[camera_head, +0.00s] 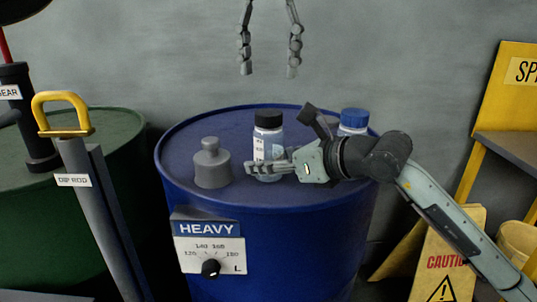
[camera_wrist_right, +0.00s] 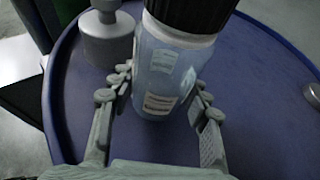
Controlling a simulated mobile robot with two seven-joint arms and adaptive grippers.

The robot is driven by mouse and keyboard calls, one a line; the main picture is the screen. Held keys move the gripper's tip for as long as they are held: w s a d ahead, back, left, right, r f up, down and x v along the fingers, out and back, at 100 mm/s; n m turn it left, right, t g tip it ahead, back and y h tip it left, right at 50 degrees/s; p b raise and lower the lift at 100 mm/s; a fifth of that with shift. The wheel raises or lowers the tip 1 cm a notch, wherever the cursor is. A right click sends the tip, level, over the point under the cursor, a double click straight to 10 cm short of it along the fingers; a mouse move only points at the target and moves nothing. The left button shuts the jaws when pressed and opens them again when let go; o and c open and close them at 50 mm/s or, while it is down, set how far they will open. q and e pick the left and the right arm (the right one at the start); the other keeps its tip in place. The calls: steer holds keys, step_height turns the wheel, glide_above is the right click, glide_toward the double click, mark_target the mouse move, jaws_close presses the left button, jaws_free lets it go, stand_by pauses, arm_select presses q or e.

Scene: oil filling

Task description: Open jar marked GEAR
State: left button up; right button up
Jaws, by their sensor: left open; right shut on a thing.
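A clear bluish jar (camera_head: 266,146) with a black lid (camera_head: 268,118) stands upright on the blue drum, lid on. Its white label is too small to read, so I cannot tell whether it says GEAR. My right gripper (camera_head: 252,168) is shut on this jar from the front right. In the right wrist view the jar (camera_wrist_right: 165,65) sits between its fingers. A second jar with a blue lid (camera_head: 353,119) stands behind to the right, partly hidden by my right arm. My left gripper (camera_head: 269,70) is open and empty, high above the black-lidded jar.
A grey bottle-shaped object (camera_head: 212,168) stands left of the held jar. The blue drum (camera_head: 195,233) carries a HEAVY dial. A yellow-handled dip rod holder (camera_head: 85,190), a green drum (camera_head: 125,140) and a caution sign (camera_head: 450,250) flank it.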

mark_target(269, 112)
arm_select(q)
steer(key=m, duration=0.3)
steer(key=shift+m, duration=0.4)
arm_select(e)
jaws_close()
arm_select(q)
steer(key=m, duration=0.4)
steer(key=shift+d+m, duration=0.1)
steer(key=shift+m, duration=0.3)
steer(key=m, duration=2.7)
steer(key=shift+f+m, duration=0.2)
steer(key=shift+m, duration=0.1)
step_height(269, 112, down, 8)
steer(key=shift+r, duration=0.2)
